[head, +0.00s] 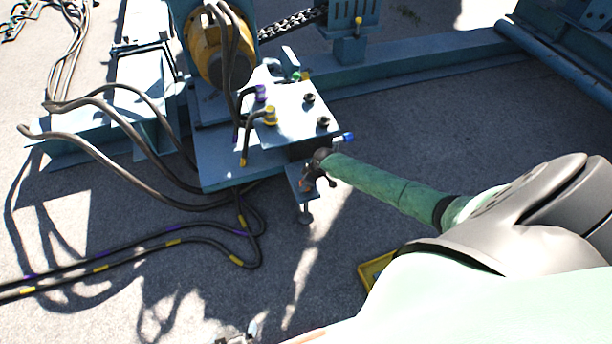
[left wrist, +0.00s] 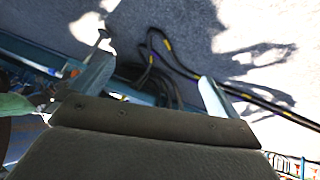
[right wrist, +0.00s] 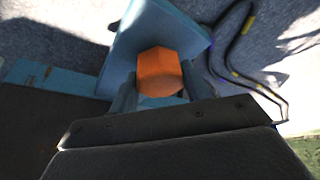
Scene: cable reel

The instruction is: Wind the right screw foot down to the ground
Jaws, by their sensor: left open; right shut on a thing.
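The right screw foot (head: 305,215) hangs under a small blue bracket at the near right corner of the blue reel frame. Whether its pad touches the ground cannot be told. Its orange hex head (right wrist: 160,72) sits against a blue plate in the right wrist view. My right gripper (head: 321,172) is at the bracket, its fingers shut on opposite sides of the hex head. My left gripper (left wrist: 155,88) is open and empty in its wrist view, with a small pale disc on a stem, probably the foot pad, beyond one finger. Only a piece of it shows at the head view's bottom edge.
The blue frame (head: 215,165) carries a white-topped box (head: 290,115) with plugs and cables. Black cables with yellow and purple bands (head: 165,240) lie on the ground at left. A yellow-edged item (head: 372,268) lies under my right arm.

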